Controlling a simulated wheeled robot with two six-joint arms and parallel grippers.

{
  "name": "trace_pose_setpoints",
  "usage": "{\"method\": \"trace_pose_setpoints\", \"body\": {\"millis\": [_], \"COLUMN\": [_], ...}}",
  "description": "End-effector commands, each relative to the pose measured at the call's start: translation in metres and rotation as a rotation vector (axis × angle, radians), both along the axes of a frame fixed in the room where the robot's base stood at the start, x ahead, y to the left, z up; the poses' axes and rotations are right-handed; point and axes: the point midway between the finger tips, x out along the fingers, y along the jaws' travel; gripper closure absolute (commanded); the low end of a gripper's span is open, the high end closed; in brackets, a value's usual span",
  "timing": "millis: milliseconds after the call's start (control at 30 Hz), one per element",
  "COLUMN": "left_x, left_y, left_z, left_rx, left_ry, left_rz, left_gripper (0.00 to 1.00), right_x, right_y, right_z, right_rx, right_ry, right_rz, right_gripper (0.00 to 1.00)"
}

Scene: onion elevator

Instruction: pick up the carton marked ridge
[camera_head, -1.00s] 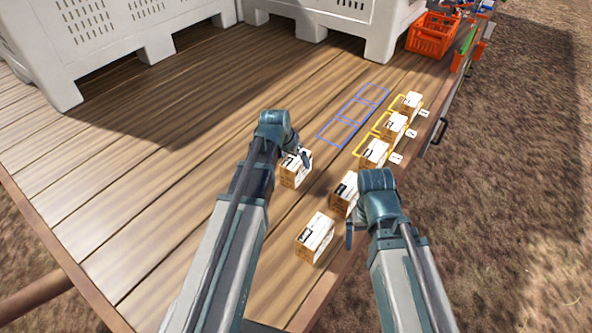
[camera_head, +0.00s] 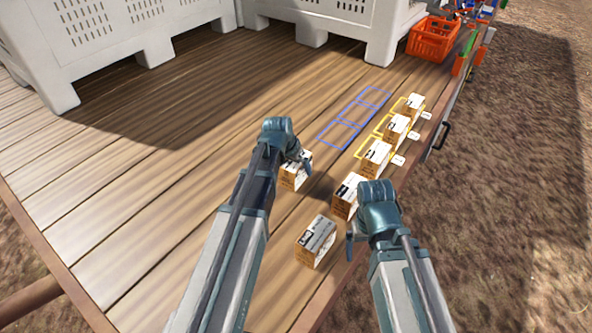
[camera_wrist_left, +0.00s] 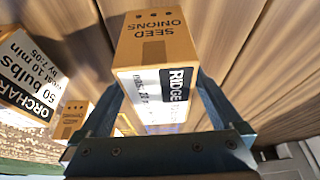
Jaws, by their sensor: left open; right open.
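The carton marked ridge (camera_wrist_left: 165,88) shows its black RIDGE label and "SEED ONIONS" text in the left wrist view. In the head view it is the small brown and white carton (camera_head: 292,178) standing upright on the wooden deck, partly behind my left gripper (camera_head: 303,161). My left gripper (camera_wrist_left: 155,88) is open, with one finger toward each side of the carton. I cannot tell whether either finger touches it. My right gripper (camera_head: 352,238) is open and empty, beside two other cartons; its fingers are partly hidden.
A carton (camera_head: 344,199) stands near my right gripper, and another (camera_head: 315,243) stands nearer. The left wrist view shows one marked ORCHARD (camera_wrist_left: 28,75). Several cartons stand by yellow outlines (camera_head: 362,152). Blue outlines (camera_head: 340,135) are empty. Large white bins (camera_head: 150,25) and an orange crate (camera_head: 432,40) stand behind.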

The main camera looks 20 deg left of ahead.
Motion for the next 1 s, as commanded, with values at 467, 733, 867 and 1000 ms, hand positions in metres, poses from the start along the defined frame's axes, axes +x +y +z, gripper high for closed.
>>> {"method": "trace_pose_setpoints", "body": {"millis": [467, 733, 867, 1000], "left_x": [0.0, 0.0, 0.0, 0.0], "left_y": [0.0001, 0.0001, 0.0001, 0.0001], "left_z": [-0.0023, -0.0023, -0.0023, -0.0023], "left_rx": [0.0, 0.0, 0.0, 0.0], "left_ry": [0.0, 0.0, 0.0, 0.0], "left_rz": [0.0, 0.0, 0.0, 0.0], "left_gripper": [0.11, 0.59, 0.83, 1.0], "right_x": [0.0, 0.0, 0.0, 0.0], "right_y": [0.0, 0.0, 0.0, 0.0], "right_z": [-0.0023, -0.0023, -0.0023, -0.0023], "right_rx": [0.0, 0.0, 0.0, 0.0], "right_ry": [0.0, 0.0, 0.0, 0.0], "right_rz": [0.0, 0.0, 0.0, 0.0], "right_gripper": [0.0, 0.0, 0.0, 0.0]}}
